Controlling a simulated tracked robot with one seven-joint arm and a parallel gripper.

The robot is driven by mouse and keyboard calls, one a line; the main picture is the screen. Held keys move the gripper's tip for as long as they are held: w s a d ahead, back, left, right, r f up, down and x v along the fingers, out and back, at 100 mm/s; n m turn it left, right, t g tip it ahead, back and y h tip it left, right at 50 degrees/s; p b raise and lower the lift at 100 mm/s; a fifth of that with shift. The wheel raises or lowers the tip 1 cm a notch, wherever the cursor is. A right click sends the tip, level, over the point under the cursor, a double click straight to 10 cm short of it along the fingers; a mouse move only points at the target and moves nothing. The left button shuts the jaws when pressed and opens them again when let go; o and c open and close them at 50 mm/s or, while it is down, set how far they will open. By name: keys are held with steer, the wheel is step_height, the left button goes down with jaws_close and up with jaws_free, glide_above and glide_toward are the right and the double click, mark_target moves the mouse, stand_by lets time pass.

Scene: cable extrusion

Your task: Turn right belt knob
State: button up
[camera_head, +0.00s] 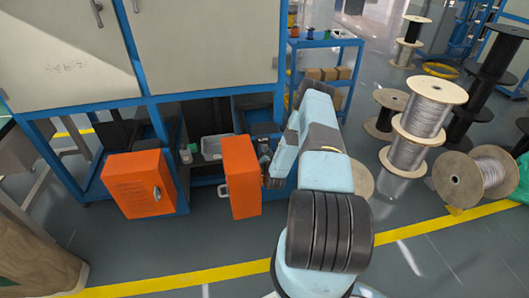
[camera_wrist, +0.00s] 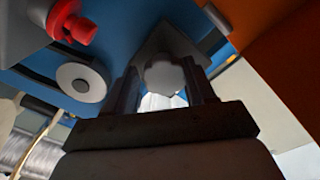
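A grey lobed knob (camera_wrist: 165,78) shows in the middle of the wrist view, in front of a dark grey mount on a blue panel. My gripper (camera_wrist: 163,88) has one dark finger on each side of the knob. The fingers stand apart with the knob between them; I cannot tell whether they touch it. In the head view my gripper (camera_head: 268,178) is at the machine's lower front, just right of the open orange door (camera_head: 242,178). The knob is hidden there. Whether this is the right belt knob cannot be read from a label.
A red knob (camera_wrist: 72,22) and a round grey disc (camera_wrist: 80,82) are left of the fingers in the wrist view. A second orange door (camera_head: 138,184) stands further left. Wire spools (camera_head: 420,115) stand on the floor at right.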

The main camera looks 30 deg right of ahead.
steer(key=shift+o, duration=1.3)
steer(key=shift+a, duration=0.1)
steer(key=shift+w, duration=0.1)
steer(key=shift+r, duration=0.1)
